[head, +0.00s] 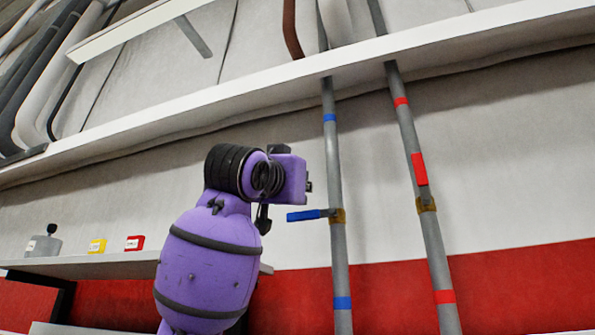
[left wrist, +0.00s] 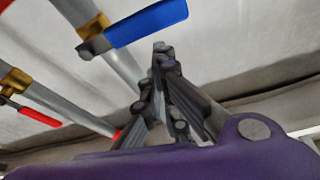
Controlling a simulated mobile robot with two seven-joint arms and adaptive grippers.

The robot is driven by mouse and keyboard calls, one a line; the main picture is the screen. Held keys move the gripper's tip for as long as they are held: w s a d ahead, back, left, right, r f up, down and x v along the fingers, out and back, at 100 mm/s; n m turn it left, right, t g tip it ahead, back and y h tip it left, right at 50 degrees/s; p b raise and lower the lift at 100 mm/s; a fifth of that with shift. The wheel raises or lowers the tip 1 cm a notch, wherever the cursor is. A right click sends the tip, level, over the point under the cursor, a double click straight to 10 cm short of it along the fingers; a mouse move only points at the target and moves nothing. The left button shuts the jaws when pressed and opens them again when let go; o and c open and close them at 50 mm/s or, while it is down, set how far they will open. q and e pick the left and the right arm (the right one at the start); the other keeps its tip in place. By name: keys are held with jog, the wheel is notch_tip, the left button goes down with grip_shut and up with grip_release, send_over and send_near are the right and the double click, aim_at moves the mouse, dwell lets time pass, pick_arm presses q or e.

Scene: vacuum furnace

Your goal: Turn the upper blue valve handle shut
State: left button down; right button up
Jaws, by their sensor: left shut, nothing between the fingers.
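The blue valve handle (head: 305,214) sticks out to the left from a brass valve (head: 338,216) on the left grey pipe (head: 335,260), crosswise to the pipe. It shows large in the left wrist view (left wrist: 150,22), with its brass fitting (left wrist: 92,26). My left gripper (head: 263,226) is a small dark shape just left of the handle's free end, partly hidden by my purple wrist. In the left wrist view its fingers (left wrist: 160,50) are together and empty, and appear apart from the handle. My right gripper is not in view.
A red handle (head: 420,169) lies along the right grey pipe (head: 408,140), above its brass valve. A long white ledge (head: 240,95) crosses above.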

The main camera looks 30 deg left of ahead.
pick_arm(q)
jog(key=n, duration=0.1)
jog(key=s+a+f+n+y, duration=0.1)
jog(key=n, duration=0.1)
jog(key=shift+a+f+n+p, duration=0.2)
jog(key=shift+n+p, duration=0.1)
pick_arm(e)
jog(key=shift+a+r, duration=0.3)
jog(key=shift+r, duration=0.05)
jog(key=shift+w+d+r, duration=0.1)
